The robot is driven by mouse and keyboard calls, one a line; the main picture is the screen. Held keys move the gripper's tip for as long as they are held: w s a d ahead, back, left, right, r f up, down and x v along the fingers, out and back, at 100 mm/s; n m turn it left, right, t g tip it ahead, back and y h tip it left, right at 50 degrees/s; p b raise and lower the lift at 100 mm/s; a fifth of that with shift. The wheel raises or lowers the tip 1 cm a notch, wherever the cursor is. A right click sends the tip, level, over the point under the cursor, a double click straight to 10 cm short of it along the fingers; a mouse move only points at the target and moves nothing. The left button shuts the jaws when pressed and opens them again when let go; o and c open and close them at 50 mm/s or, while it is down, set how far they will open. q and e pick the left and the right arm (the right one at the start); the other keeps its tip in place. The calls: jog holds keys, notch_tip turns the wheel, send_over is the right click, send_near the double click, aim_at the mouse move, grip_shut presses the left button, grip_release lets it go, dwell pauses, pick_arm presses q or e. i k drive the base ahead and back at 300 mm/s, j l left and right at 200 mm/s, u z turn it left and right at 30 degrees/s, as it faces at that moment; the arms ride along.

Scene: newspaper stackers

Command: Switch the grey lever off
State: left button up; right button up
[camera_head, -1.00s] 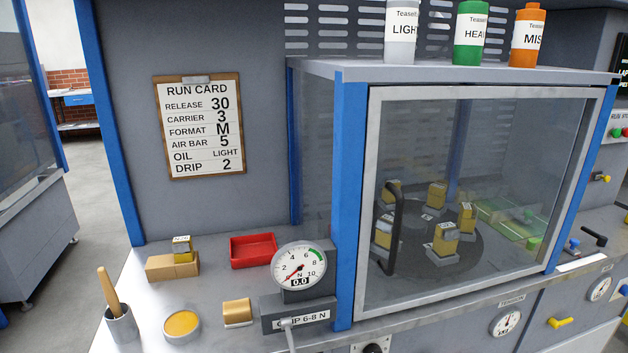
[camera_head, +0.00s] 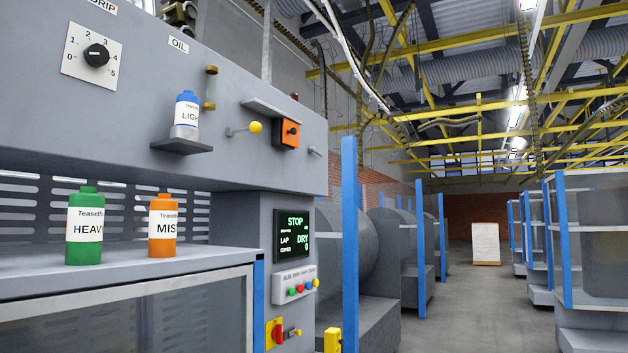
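A small grey lever (camera_head: 314,152) sticks out of the upper grey panel, right of an orange box. A yellow plate with a red switch (camera_head: 276,333) is low on the column, and a short grey and red handle (camera_head: 293,332) sticks out beside it. I cannot tell for sure which of these is the grey lever, or whether it is on or off. Neither of my grippers is in view.
A display (camera_head: 294,236) reads STOP and DRY above a push-button box (camera_head: 294,285). A yellow-knobbed lever (camera_head: 254,127) sticks out of the panel. Green (camera_head: 85,225) and orange (camera_head: 163,226) bottles stand on the cabinet; a LIGHT bottle (camera_head: 187,116) is on a bracket. An open aisle (camera_head: 465,300) lies right.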

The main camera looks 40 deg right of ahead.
aim_at(311, 149)
jog(key=l+z, duration=0.1)
jog(key=z, duration=0.35)
jog(key=i+z, duration=0.15)
jog(key=z, duration=0.3)
jog(key=l+z, duration=0.1)
jog(key=z, duration=0.35)
jog(key=i+l, duration=0.45)
jog(key=i+l+z, duration=0.1)
jog(key=i+l, duration=0.3)
jog(key=i, duration=0.2)
jog(key=i+l, duration=0.4)
jog(key=i, duration=0.15)
jog(key=i+l+z, duration=0.1)
jog(key=i+l, duration=0.25)
jog(key=i, duration=0.2)
